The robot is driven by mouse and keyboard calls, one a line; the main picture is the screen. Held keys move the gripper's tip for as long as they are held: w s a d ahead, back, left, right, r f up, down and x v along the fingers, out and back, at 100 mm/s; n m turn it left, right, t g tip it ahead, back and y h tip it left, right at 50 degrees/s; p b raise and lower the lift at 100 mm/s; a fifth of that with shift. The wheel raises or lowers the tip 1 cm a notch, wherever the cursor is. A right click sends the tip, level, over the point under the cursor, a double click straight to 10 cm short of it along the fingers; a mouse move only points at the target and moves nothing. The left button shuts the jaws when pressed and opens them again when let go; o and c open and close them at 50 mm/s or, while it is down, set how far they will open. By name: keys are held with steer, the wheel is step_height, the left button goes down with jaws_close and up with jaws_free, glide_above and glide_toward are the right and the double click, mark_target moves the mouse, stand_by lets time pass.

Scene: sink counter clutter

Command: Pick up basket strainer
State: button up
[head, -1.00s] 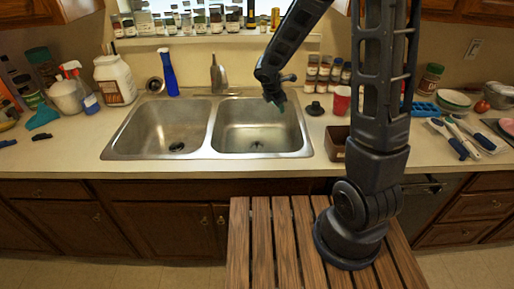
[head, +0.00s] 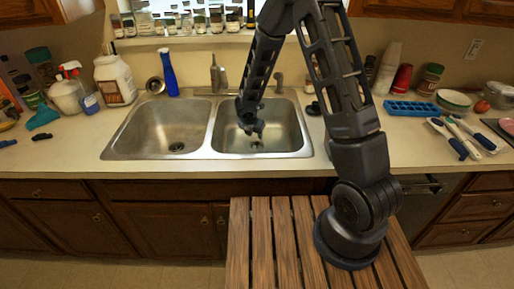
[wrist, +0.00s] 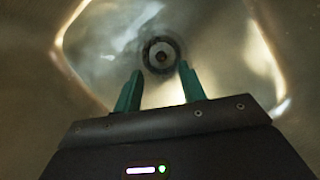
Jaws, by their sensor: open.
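My gripper (head: 254,131) points down inside the right sink basin (head: 284,128) in the head view. In the wrist view its two teal fingers (wrist: 160,70) are apart with nothing between them. A round ringed piece with a dark centre, seemingly the basket strainer (wrist: 161,56), sits in the drain at the basin's bottom, just beyond the fingertips. In the head view the drain shows only partly as a dark spot below the gripper. The fingers do not visibly touch the piece.
The left basin (head: 165,125) is empty, with its own dark drain. A round metal piece (head: 155,86) stands behind it beside a blue bottle (head: 169,75). The faucet (head: 217,76) rises behind the divider. A blue tray (head: 410,108) lies to the right.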

mark_target(257, 142)
steer(key=shift+x, duration=3.2)
steer(key=shift+s, duration=0.1)
steer(key=shift+c, duration=0.2)
jaws_close()
